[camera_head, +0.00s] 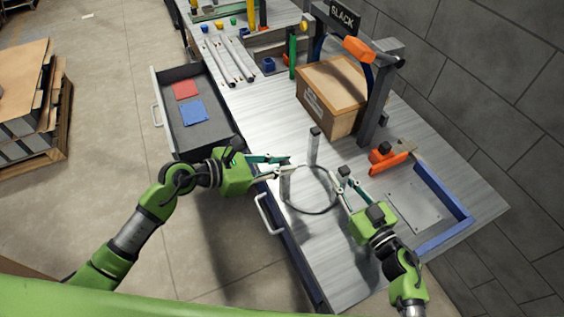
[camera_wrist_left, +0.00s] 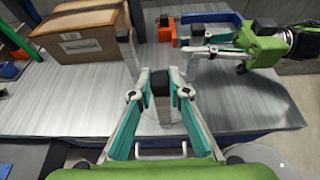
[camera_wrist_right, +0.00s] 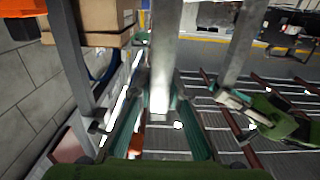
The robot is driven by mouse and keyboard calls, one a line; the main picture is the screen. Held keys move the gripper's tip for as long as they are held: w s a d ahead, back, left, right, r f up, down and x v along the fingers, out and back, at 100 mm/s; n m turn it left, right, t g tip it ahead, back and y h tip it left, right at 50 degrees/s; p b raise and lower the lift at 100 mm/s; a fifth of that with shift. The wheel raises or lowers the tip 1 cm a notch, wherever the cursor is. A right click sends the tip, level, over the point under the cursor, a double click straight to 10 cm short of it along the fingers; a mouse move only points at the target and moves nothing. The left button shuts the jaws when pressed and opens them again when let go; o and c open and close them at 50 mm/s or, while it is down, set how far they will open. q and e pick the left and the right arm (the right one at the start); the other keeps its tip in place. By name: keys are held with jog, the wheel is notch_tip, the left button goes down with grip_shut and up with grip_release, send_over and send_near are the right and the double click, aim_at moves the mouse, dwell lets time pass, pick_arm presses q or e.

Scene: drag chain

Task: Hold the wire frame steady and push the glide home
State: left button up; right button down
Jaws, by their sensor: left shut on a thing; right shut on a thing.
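The wire frame (camera_head: 311,213) is a dark ring on the bench with upright grey posts. The far post (camera_head: 314,147) carries a dark cap and stands free. My left gripper (camera_head: 288,172) is shut at the top of the left post; in the left wrist view a small black block, seemingly the glide (camera_wrist_left: 160,82), sits between its fingertips. How deep it sits cannot be told. My right gripper (camera_head: 343,182) is shut at the right post, which shows as a grey bar (camera_wrist_right: 164,60) between its fingers in the right wrist view. A dark cap shows above its fingertips.
A cardboard box (camera_head: 335,92) and a grey column (camera_head: 378,95) stand behind the frame. An orange tool (camera_head: 387,160) and a blue angled rail (camera_head: 443,195) lie to the right. An open drawer (camera_head: 190,135) juts out at the left. Bare bench lies in front.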

pick_arm(q)
jog(key=shift+s+a+f, duration=0.15)
jog(key=shift+f, duration=0.45)
jog(key=o, duration=0.8)
jog(key=shift+r, duration=0.15)
jog(key=v, duration=1.1)
jog(key=shift+a, duration=0.4)
jog(key=shift+r, duration=0.15)
